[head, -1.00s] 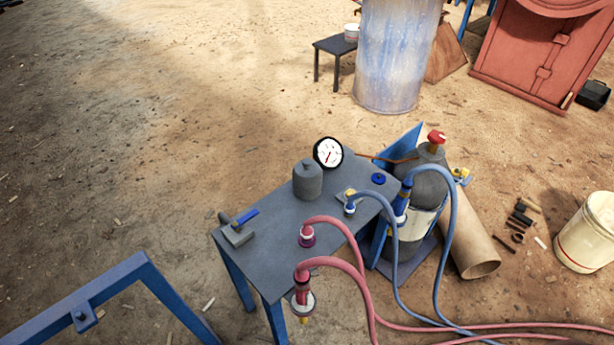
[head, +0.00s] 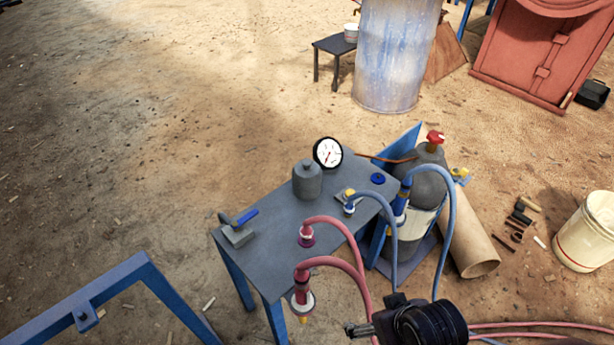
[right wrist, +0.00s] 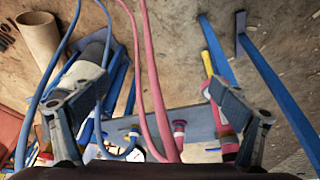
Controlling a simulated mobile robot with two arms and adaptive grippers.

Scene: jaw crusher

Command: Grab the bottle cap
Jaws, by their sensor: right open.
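A small round blue cap-like piece (head: 378,179) lies flat on the grey table (head: 265,220) near its far right corner. A grey bottle-shaped object (head: 307,182) with a small top stands on the table. A large grey gas bottle (head: 428,175) with a red top (head: 436,138) stands just beyond the table's right side. I cannot tell which of these tops is the bottle cap. My right gripper (right wrist: 155,85) is open, with hoses showing between its fingers. My right arm shows at the bottom of the head view, apart from the table. My left gripper is not in view.
Red hoses (head: 345,268) and blue hoses (head: 447,225) loop in front of the table and gas bottle. A pressure gauge (head: 328,153) and a blue-handled tool (head: 238,230) are on the table. A blue frame (head: 110,285) stands at lower left. Ground at left is clear.

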